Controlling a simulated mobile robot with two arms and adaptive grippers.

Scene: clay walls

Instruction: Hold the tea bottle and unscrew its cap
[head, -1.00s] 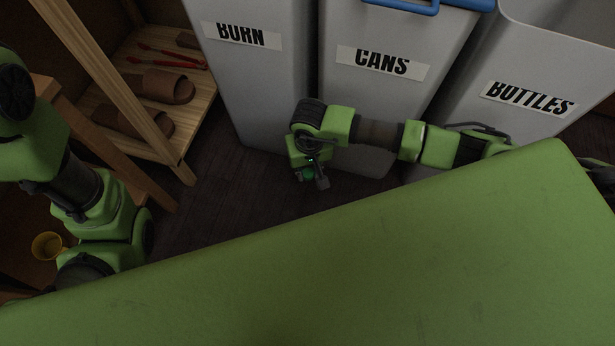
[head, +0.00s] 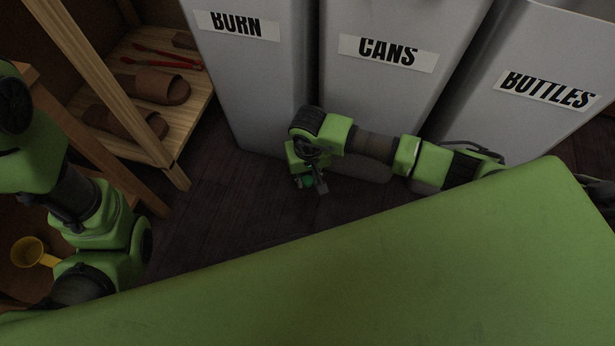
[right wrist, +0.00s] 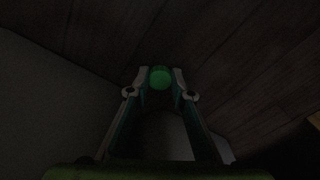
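My right gripper (head: 312,184) hangs low over the dark floor, in front of the CANS bin. In the right wrist view its two fingers (right wrist: 160,80) stand on either side of a small round green piece, which looks like the bottle's cap (right wrist: 160,78). The fingertips appear to touch it on both sides. A bit of this green also shows at the gripper in the head view (head: 307,181). No bottle body can be made out in either view. My left arm comes in at the left; its gripper is out of sight.
Grey bins labelled BURN (head: 260,80), CANS (head: 350,100) and BOTTLES (head: 570,50) stand at the back. A wooden rack (head: 185,118) with brown slippers (head: 150,88) is at the left. A yellow mug (head: 28,252) is at lower left. Bare floor lies between rack and bins.

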